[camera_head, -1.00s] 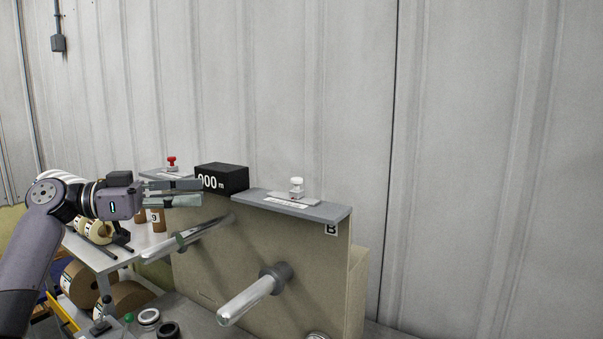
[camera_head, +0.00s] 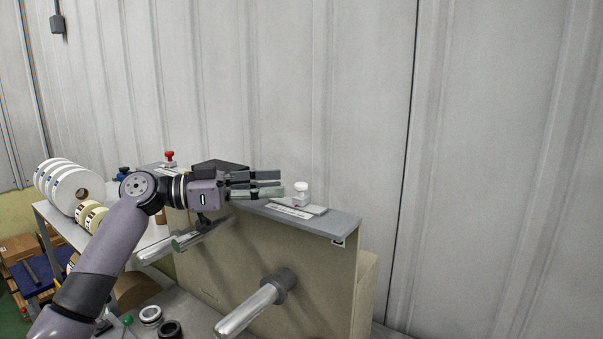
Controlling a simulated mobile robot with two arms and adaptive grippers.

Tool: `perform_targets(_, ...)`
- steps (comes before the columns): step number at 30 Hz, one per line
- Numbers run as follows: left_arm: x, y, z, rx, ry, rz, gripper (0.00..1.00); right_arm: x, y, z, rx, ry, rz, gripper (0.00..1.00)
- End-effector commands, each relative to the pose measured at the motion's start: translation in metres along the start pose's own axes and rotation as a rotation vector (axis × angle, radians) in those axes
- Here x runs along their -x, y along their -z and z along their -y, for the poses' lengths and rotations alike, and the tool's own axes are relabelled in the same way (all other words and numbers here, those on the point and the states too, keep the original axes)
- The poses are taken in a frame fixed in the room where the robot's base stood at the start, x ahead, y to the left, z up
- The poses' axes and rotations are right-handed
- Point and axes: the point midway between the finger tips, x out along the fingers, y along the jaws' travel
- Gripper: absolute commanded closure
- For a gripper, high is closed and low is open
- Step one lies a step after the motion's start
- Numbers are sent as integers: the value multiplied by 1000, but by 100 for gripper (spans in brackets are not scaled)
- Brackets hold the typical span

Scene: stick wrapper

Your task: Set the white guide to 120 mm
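The white guide (camera_head: 301,191) is a white knob on a small base. It stands upright on a scale plate (camera_head: 292,211) on the grey top ledge of the beige machine; the scale's markings are too small to read. My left gripper (camera_head: 282,183) reaches in from the left over the ledge. Its two fingers point right toward the white guide, with a narrow gap between them and nothing visible held. The fingertips appear just left of the knob; whether they touch it I cannot tell. My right gripper is not in view.
A red knob (camera_head: 169,158) stands further left on the machine. The black display box (camera_head: 215,166) is partly hidden behind my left gripper. White rolls (camera_head: 72,188) sit on a side table.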

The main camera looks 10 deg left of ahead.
Motion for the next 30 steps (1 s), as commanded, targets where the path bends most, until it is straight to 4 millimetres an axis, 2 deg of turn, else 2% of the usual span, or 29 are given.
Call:
perform_targets(1, -12, 5, -1, 0, -4, -1, 61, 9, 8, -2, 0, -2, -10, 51)
perform_targets(5, -36, 5, -1, -1, -2, -1, 61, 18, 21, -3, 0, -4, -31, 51)
perform_targets(11, -58, 2, 0, -1, -1, 0, 61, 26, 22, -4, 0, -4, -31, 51)
perform_targets(22, -64, 0, 0, -2, 1, -1, 61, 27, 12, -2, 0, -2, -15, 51)
perform_targets(30, -64, 0, 0, -2, 0, -1, 79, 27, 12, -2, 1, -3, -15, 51)
